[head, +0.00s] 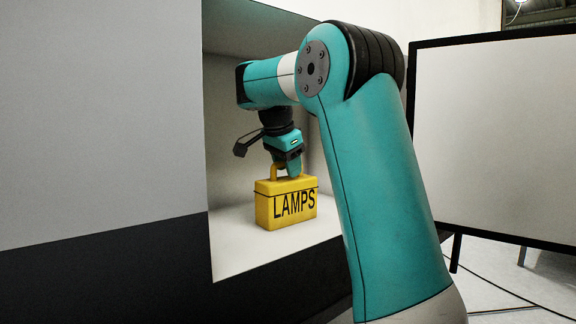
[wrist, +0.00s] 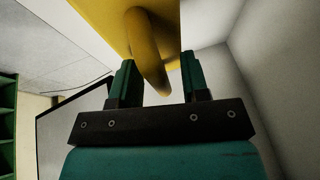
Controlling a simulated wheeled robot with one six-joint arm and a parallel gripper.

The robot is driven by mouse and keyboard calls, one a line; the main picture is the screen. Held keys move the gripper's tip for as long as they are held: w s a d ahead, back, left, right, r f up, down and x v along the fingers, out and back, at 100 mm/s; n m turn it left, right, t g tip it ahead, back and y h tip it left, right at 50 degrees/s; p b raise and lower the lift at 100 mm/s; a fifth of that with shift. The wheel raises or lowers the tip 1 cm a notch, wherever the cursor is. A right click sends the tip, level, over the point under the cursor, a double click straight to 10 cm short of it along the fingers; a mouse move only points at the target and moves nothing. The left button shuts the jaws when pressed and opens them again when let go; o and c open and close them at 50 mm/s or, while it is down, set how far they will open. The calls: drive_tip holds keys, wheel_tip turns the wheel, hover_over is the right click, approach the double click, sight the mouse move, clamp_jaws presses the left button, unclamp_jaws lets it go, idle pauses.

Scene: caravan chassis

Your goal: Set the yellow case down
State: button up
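The yellow case (head: 286,204), marked LAMPS, stands upright on the white floor of the recess (head: 235,262) in the head view and appears to rest on it. Its yellow handle (wrist: 150,55) rises between the fingers of my gripper (wrist: 161,85) in the wrist view. The fingers are apart, with a gap visible on both sides of the handle, so the gripper looks open around it. In the head view my gripper (head: 290,167) points down at the top of the case. The case's underside and far side are hidden.
A grey and dark wall panel (head: 100,120) borders the recess on the left. A large framed white board (head: 495,140) stands at the right, with cables on the floor below it. Bare recess floor shows in front of and left of the case.

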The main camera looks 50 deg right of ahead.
sight(282, 180)
drive_tip(key=p+v, duration=0.2)
drive_tip(key=v, duration=0.1)
drive_tip(key=p+v, duration=0.2)
drive_tip(key=v, duration=0.2)
drive_tip(key=shift+w+d+r, duration=0.1)
drive_tip(key=shift+d, duration=0.15)
drive_tip(key=shift+a+r+p, duration=0.25)
drive_tip(key=shift+r+p, duration=0.1)
drive_tip(key=shift+p, duration=0.05)
